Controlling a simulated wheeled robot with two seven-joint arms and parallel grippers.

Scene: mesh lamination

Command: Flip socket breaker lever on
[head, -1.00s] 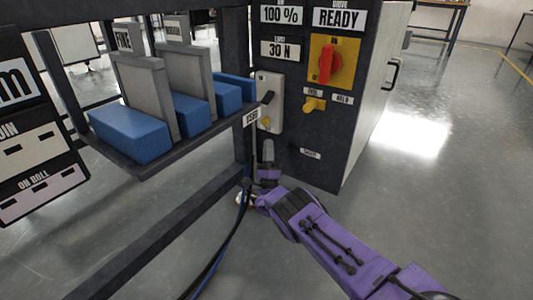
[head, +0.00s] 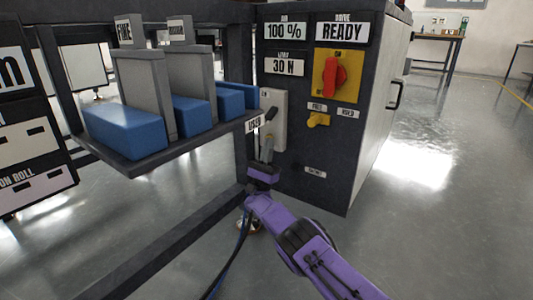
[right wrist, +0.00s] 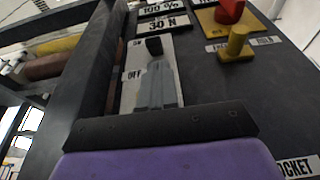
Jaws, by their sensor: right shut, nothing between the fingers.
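The socket breaker is a pale plate (head: 281,122) on the front of the dark cabinet, at its left edge. Its black lever (head: 271,113) sticks out from the plate. In the right wrist view the plate (right wrist: 127,98) carries ON and OFF marks, and the black lever tip (right wrist: 153,45) shows just beyond my fingertips. My right gripper (head: 267,147) is shut and empty, pointing up just below the lever. It also shows in the right wrist view (right wrist: 156,75). Whether it touches the lever I cannot tell. The fingers hide the lower plate. My left gripper is not in view.
A red rotary switch on a yellow plate (head: 338,76) and a yellow knob (head: 318,120) are to the right on the cabinet (head: 310,185). A shelf (head: 130,167) with blue blocks (head: 125,131) stands to the left. Cables hang below. Floor on the right is free.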

